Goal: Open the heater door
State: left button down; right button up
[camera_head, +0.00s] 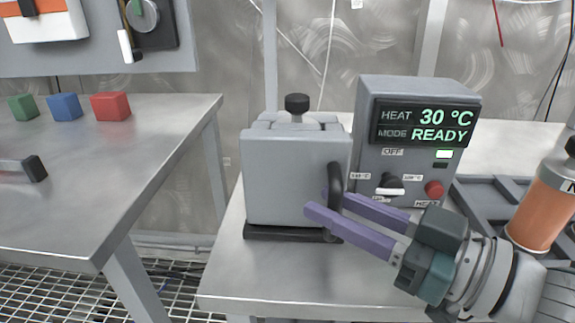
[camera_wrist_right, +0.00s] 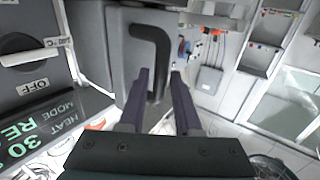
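The heater (camera_head: 290,165) is a grey box with a black knob on top and a dark base, standing on the steel table. Its door (camera_head: 290,185) appears to be the shut front panel. The black curved door handle (camera_head: 336,190) is at the panel's right side; it also shows in the right wrist view (camera_wrist_right: 160,48). My right gripper (camera_head: 327,203) has purple fingers and reaches in from the lower right. Its fingers are apart, one on each side of the handle; a gap shows in the wrist view (camera_wrist_right: 159,76). My left gripper is not in view.
A grey control box (camera_head: 368,130) stands close behind and right of the heater, its display reading 30 °C and READY. An orange cylinder (camera_head: 538,205) is at the far right. A left table (camera_head: 110,165) holds green, blue and red blocks. Bare tabletop (camera_head: 270,280) lies before the heater.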

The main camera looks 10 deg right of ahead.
jog(key=shift+w+a, duration=0.15)
jog(key=shift+w, duration=0.05)
grip_shut()
dwell(1.4)
